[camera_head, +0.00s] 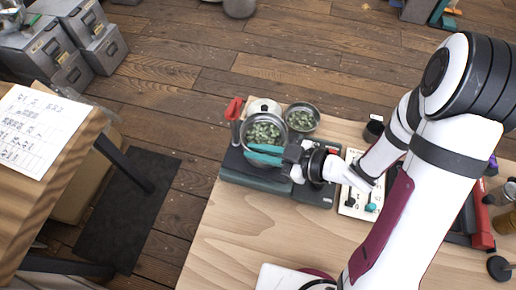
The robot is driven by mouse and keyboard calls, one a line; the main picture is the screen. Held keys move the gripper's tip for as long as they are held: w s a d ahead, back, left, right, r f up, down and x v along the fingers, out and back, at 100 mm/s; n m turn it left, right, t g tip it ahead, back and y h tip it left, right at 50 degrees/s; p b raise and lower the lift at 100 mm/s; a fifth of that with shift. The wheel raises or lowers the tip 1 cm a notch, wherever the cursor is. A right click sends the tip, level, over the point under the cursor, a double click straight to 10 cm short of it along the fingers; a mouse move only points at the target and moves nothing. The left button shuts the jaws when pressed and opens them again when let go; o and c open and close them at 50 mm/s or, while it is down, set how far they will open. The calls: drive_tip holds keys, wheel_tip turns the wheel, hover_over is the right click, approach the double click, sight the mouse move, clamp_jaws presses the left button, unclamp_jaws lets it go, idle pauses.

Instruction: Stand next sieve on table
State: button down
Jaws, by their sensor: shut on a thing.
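A round metal sieve (245,134) with green beans in it is above the dark flat case (240,173) on the wooden table. My gripper (265,155), with teal fingers, is shut at the sieve's near side. The fingers hide part of its near wall. I cannot tell whether the sieve touches the case. A second, smaller round sieve or bowl (317,121) with green beans stands just behind and to the right.
A red-handled item (234,108) and a pale round object (262,105) are behind the sieve. A light board with small tools (351,205) lies right of the case. A dark cup (374,128) stands at the table's back. Bare tabletop (240,235) lies at the front left.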

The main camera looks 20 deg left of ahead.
drive_tip(key=c, duration=0.9)
unclamp_jaws()
drive_tip(key=shift+f, duration=0.15)
